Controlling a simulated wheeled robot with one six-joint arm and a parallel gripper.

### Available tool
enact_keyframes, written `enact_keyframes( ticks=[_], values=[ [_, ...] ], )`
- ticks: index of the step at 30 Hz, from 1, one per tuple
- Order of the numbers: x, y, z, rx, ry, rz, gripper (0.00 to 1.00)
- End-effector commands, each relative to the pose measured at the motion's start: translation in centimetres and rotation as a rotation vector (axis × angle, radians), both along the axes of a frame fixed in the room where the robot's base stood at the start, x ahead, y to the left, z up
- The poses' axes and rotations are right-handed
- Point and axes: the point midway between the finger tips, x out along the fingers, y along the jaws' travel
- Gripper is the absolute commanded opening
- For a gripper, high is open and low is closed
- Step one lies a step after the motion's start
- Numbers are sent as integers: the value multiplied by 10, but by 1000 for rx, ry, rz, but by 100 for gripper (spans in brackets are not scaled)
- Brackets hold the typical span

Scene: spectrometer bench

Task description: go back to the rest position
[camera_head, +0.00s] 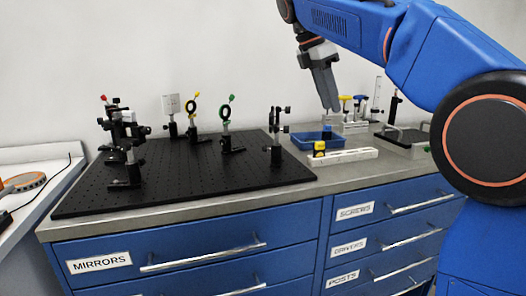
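My gripper (328,103) hangs from my blue arm at the upper right, with its grey fingers pointing down and slightly right. It is above the blue tray (303,141) at the back of the bench and looks clear of it. The fingers overlap in this view, so I cannot see whether there is a gap between them. I see nothing clearly held in them.
A black breadboard (210,185) with several upright optic mounts covers the bench's left part. A white strip (345,156) with a yellow-topped item (319,147) lies before the tray. Blue drawers (190,245) are below.

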Motion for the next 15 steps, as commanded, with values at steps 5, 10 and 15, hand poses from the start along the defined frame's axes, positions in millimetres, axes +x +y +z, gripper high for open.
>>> enact_keyframes(
  ticks=[5,10,15],
  values=[
    [-5,-6,-3,10,-17,-27,30],
    [-14,-13,-8,29,-43,-70,30],
    [-26,-24,-17,52,-78,-133,30]
  ],
)
